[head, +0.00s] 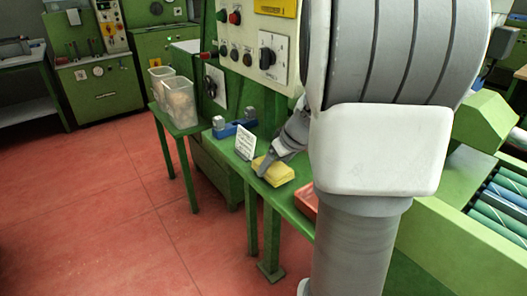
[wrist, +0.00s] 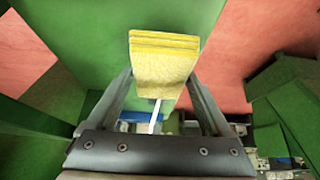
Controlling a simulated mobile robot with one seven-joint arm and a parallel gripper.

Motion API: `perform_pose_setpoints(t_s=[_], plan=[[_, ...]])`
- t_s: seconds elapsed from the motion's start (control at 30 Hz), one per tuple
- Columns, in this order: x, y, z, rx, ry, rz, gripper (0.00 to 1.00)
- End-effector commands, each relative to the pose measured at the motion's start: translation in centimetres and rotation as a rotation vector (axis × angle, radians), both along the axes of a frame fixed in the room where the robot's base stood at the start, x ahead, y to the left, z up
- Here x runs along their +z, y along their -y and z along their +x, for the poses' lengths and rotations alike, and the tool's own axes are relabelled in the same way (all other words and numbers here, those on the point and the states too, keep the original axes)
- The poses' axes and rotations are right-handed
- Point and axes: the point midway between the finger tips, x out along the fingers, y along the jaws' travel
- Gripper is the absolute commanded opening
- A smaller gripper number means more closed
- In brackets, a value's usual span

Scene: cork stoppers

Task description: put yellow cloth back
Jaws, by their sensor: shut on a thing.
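The yellow cloth (head: 274,172) is a folded, layered pad. In the head view it is at the green bench top (head: 287,197), near its left edge and in front of a small white card. My gripper (head: 268,162) reaches in from the right and is shut on the cloth. In the wrist view the cloth (wrist: 163,70) sits between the two fingers of my gripper (wrist: 163,85), its folded layers facing the top. I cannot tell whether the cloth touches the bench or is just above it.
The white card (head: 245,143) stands close behind the cloth, with a blue fixture (head: 233,128) beyond it. A red tray (head: 306,199) lies to the right, partly hidden by my arm. Clear bins (head: 175,100) stand on a green side table. Red floor lies open at left.

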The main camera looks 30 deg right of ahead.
Motion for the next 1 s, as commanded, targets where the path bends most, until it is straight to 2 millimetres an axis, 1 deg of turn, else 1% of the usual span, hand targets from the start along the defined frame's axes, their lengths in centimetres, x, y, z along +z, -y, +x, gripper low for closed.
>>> perform_pose_setpoints(t_s=[0.03, 0.27, 0.4, 0.47, 0.53, 0.6, 0.87, 0.97, 1.0], plan=[[-0.1, 0.8, 0.0, -0.002, 0.0, 0.001, 0.39], [-0.1, 2.8, 0.2, -0.002, 0.0, 0.001, 0.39], [-0.1, 5.5, 0.5, -0.003, 0.0, 0.001, 0.39], [-0.1, 6.5, 0.5, -0.002, 0.001, 0.0, 0.39], [-1.2, 6.3, 0.5, 0.001, -0.002, 0.003, 0.39], [-1.6, 6.3, 0.5, 0.001, -0.001, 0.002, 0.39], [-1.5, 6.3, 0.5, 0.001, 0.0, 0.0, 0.39], [-1.8, 6.3, 0.5, 0.001, 0.0, 0.0, 0.39], [-1.7, 6.3, 0.5, 0.001, 0.0, 0.0, 0.89]])
